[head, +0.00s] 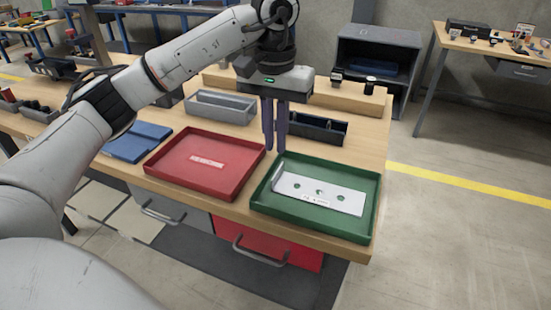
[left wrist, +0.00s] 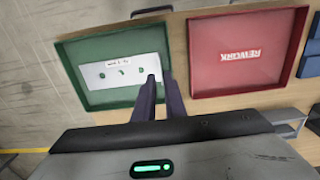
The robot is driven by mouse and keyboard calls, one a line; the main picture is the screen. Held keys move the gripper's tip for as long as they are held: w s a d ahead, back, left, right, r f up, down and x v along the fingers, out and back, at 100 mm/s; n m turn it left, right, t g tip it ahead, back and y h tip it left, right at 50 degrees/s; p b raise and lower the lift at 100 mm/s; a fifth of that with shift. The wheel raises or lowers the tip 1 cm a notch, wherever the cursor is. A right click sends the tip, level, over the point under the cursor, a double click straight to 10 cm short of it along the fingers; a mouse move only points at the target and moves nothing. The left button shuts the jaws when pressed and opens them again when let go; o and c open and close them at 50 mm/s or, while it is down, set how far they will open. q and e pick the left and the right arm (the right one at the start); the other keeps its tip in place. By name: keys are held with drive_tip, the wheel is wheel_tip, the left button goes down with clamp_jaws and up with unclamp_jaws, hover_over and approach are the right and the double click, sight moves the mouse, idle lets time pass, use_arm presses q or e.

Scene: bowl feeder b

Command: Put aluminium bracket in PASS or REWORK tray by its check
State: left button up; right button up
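The aluminium bracket (head: 325,193) lies flat in the green tray (head: 373,205), its bent-up edge at the left. It shows several holes and a small white label whose text I cannot read. The bracket also shows in the left wrist view (left wrist: 113,73). The red tray (head: 178,172) beside it is empty except for its label, which reads REWORK in the left wrist view (left wrist: 240,88). My left gripper (head: 275,149) points down over the far left corner of the green tray, near the bracket's bent edge. A narrow gap shows between its fingers. My right gripper is out of view.
A grey bin (head: 220,107) and a black bin (head: 318,128) stand behind the trays. A blue flat object (head: 138,143) lies left of the red tray. The green tray sits close to the table's front right corner.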

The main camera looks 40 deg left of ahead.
use_arm(q)
drive_tip(key=shift+r, duration=2)
